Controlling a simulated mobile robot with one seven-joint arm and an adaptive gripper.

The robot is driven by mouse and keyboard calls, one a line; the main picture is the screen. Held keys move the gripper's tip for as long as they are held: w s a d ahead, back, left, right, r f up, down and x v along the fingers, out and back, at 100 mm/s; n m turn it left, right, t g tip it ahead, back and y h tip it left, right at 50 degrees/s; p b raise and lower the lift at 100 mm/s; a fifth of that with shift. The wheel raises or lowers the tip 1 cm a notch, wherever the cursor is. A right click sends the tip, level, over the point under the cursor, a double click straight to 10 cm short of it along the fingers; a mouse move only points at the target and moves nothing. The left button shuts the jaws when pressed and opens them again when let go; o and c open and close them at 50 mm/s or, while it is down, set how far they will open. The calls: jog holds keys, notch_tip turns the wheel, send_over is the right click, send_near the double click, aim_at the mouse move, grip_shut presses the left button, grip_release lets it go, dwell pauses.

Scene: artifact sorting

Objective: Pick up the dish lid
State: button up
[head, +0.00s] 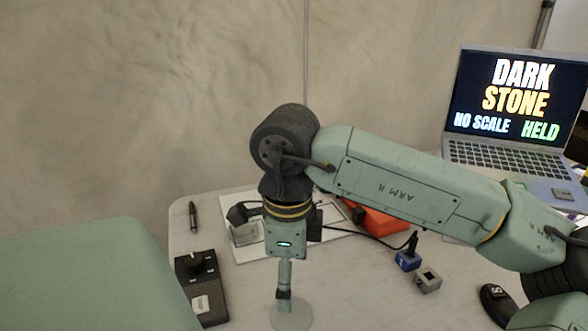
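My gripper (284,294) points straight down at the bottom centre of the head view, below the green wrist. It is seen nearly edge-on, so its finger opening does not show. A pale, round, flat thing (291,316) lies right under the fingertips and is cut by the lower picture edge. It may be the dish lid, but I cannot be sure. I cannot tell whether the fingers touch it. No other thing in view is clearly a dish lid.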

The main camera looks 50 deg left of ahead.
aim_at(292, 314)
notch_tip(292, 314, down, 9)
jog(key=shift+w+d+f+p, duration=0.1)
jog(key=shift+f+p, duration=0.05)
jog(key=shift+p, duration=0.55)
jog(key=shift+c, duration=0.2)
jog(key=c, duration=1.3)
jog(key=shift+c, duration=0.7)
jog(key=shift+c, duration=0.6)
